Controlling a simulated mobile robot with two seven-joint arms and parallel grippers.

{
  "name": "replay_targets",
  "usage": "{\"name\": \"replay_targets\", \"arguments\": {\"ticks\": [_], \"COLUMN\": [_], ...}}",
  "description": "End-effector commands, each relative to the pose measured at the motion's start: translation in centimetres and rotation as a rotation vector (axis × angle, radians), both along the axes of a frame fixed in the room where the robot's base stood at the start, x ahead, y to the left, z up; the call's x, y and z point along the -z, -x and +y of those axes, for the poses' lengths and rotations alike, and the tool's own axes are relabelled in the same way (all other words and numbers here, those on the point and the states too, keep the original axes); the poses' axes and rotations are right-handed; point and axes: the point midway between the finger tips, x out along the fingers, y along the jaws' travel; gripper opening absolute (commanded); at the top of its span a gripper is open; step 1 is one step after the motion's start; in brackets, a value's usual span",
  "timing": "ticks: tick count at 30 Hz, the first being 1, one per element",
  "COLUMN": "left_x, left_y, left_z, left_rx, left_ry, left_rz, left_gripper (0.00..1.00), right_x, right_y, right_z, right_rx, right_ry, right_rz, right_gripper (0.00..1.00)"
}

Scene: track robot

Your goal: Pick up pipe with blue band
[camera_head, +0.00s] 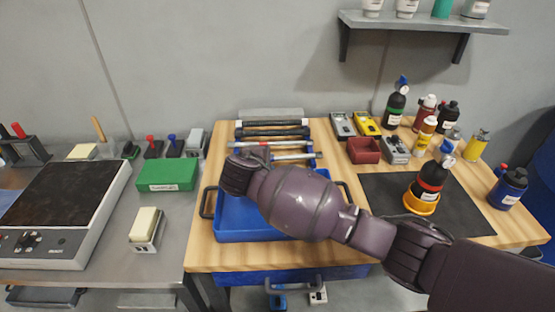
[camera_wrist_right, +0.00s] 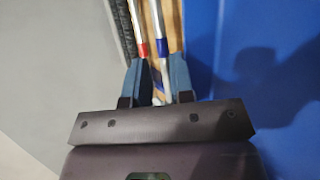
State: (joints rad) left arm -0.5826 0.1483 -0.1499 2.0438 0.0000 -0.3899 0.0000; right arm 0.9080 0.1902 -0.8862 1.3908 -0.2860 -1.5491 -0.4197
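The pipe with the blue band (camera_wrist_right: 163,48) is a thin silver pipe in the right wrist view, lying beside a silver pipe with a red band (camera_wrist_right: 143,50). My right gripper (camera_wrist_right: 156,70) is open, with a blue-grey finger on either side of the pair. Whether the fingers touch either pipe cannot be told. In the head view, silver pipes (camera_head: 296,156) lie at the back of the wooden table, but I cannot tell which has the blue band. My right arm and hand hide the gripper's fingertips there. My left gripper is not in view.
Several black pipes (camera_head: 272,132) lie behind the silver ones. A blue tray (camera_head: 232,222) sits in front, partly under my right arm. Red and grey boxes (camera_head: 364,151) and several bottles stand to the right. A green box (camera_head: 168,174) is at left.

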Motion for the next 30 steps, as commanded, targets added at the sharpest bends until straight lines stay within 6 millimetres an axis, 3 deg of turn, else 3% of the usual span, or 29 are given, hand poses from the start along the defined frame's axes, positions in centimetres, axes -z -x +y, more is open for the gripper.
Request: {"name": "replay_targets", "arguments": {"ticks": [10, 22, 26, 30], "left_x": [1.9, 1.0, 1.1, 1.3], "left_y": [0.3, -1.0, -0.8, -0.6], "left_z": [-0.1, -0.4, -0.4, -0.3], "left_rx": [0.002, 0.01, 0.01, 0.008], "left_ry": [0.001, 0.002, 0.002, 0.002], "left_rz": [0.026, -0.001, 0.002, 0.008], "left_gripper": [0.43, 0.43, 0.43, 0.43], "right_x": [2.6, 3.1, 3.2, 3.1], "right_y": [-3.1, -4.2, -4.2, -4.2], "right_z": [-0.8, -1.3, -1.3, -1.3], "right_rx": [0.001, 0.001, 0.001, 0.001], "right_ry": [0.001, 0.0, 0.0, 0.001], "right_rz": [0.004, 0.004, 0.004, 0.003], "right_gripper": [0.22, 0.22, 0.02, 0.0]}}
